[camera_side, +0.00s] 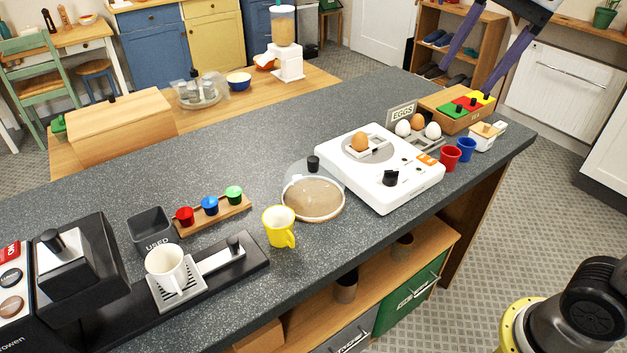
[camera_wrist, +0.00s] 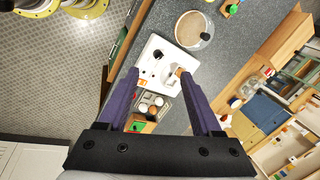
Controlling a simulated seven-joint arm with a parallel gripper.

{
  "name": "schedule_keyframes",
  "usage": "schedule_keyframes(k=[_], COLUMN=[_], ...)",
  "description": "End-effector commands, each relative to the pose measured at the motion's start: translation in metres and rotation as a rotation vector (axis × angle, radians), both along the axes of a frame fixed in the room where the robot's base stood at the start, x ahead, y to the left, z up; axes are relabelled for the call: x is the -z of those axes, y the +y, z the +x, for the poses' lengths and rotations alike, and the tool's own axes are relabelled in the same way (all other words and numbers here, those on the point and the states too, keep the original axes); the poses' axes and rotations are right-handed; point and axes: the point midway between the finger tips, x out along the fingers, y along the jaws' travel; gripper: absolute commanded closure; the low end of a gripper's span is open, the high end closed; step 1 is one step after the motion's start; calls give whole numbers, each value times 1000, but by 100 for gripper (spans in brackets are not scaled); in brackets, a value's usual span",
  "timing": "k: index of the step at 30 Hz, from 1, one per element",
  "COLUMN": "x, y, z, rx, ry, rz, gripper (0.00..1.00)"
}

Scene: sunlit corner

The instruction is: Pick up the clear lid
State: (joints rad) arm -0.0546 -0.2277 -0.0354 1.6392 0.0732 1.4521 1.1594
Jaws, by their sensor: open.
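The clear lid (camera_side: 328,171) is a transparent round cover with a black knob. In the side view it is on the dark counter, overlapping the far edge of a round brown-topped dish (camera_side: 313,199); I cannot tell whether it rests on it or behind it. In the wrist view the lid (camera_wrist: 207,27) shows near the top with its knob. My gripper (camera_side: 466,78) is high above the counter's far right end, with two purple fingers spread apart and nothing between them. In the wrist view my gripper (camera_wrist: 146,74) points over the white cooker, away from the lid.
A white egg cooker (camera_side: 380,168) with one egg stands right of the lid. Behind it are an egg tray (camera_side: 425,140) and a wooden box with coloured lids (camera_side: 459,108). A yellow mug (camera_side: 279,227) stands close to the dish. The counter left of the lid is mostly clear.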

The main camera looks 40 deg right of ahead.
Motion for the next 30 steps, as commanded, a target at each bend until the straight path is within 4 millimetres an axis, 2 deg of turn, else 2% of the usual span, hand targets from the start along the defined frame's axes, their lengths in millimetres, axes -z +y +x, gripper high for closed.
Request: schedule_keyframes(k=[1,4,8,13,18,21,24,30], x=[-5,-13,-11,10,48,72,92,114], y=[5,15,29,51,71,80,85,90], z=[20,53,97,152,198,214,220,220], rx=[42,128,216,283,272,261,256,250], ry=[27,77,141,220,276,306,343,362], rz=[21,56,87,104,94,85,72,64], gripper=[34,34,34,34,34,34,34,34])
